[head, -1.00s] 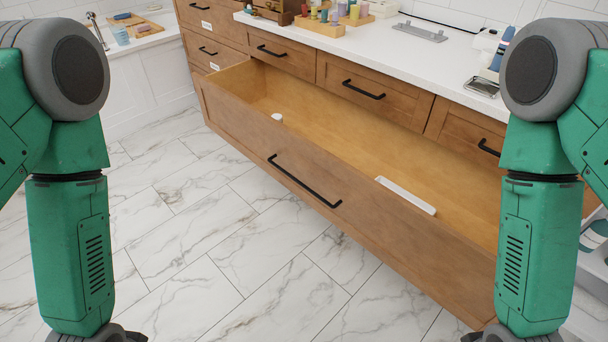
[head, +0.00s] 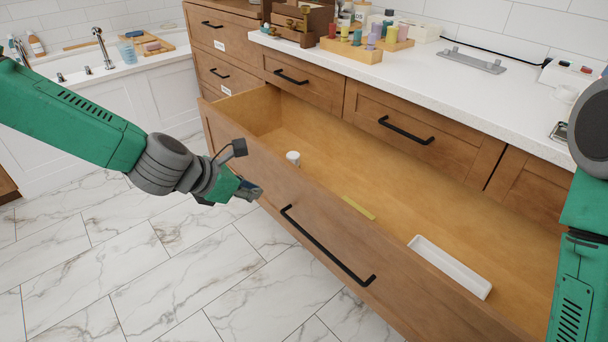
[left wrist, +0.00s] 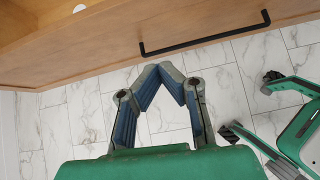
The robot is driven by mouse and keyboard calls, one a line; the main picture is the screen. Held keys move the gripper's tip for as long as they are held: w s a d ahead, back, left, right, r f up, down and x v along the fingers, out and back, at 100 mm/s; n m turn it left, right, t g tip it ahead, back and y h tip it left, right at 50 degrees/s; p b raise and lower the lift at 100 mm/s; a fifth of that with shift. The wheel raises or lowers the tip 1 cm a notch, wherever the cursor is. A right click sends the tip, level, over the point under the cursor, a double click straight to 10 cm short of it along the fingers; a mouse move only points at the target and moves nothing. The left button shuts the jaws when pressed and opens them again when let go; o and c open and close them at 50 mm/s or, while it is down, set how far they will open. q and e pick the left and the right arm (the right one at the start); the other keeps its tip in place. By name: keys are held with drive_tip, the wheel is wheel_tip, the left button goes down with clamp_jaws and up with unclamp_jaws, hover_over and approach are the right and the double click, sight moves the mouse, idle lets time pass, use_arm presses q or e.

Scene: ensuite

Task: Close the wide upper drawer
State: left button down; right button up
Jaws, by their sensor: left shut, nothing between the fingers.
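The wide upper drawer (head: 300,215) stands pulled far out of the wooden cabinet, its open box showing. Its long black handle (head: 325,247) is on the front face and also shows in the left wrist view (left wrist: 205,42). My left gripper (head: 252,190) is shut and empty, outside the drawer, near its front face and to the left of the handle. In the left wrist view its fingertips (left wrist: 160,68) meet below the drawer front (left wrist: 75,50); contact with the wood cannot be told. My right arm is at the right edge; its gripper is outside the head view.
Inside the drawer are a white cup (head: 293,158), a yellow strip (head: 358,207) and a white tray (head: 450,266). Smaller closed drawers (head: 405,125) sit above, under the white countertop (head: 465,95). A bathtub (head: 75,85) is at the left. The marble floor (head: 190,260) before the drawer is clear.

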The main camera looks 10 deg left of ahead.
sight(305, 185)
use_arm(q)
drive_tip(key=shift+n, duration=0.4)
drive_tip(key=w+d+f+b, duration=0.1)
drive_tip(key=w+d, duration=0.1)
drive_tip(key=w, duration=0.1)
drive_tip(key=w+d+f+b, duration=0.2)
drive_tip(key=w, duration=0.1)
drive_tip(key=w+d+f+b, duration=0.2)
drive_tip(key=w+d, duration=0.1)
drive_tip(key=shift+w+f, duration=0.25)
drive_tip(key=shift+w, duration=0.1)
drive_tip(key=shift+w+d, duration=0.2)
drive_tip(key=shift+d, duration=0.2)
use_arm(e)
drive_tip(key=f, duration=0.3)
drive_tip(key=d+f, duration=0.1)
drive_tip(key=f, duration=0.1)
drive_tip(key=shift+w+f, duration=0.1)
drive_tip(key=shift+f, duration=0.25)
use_arm(q)
drive_tip(key=shift+a, duration=0.3)
use_arm(e)
drive_tip(key=shift+a+r, duration=0.2)
drive_tip(key=shift+a, duration=0.15)
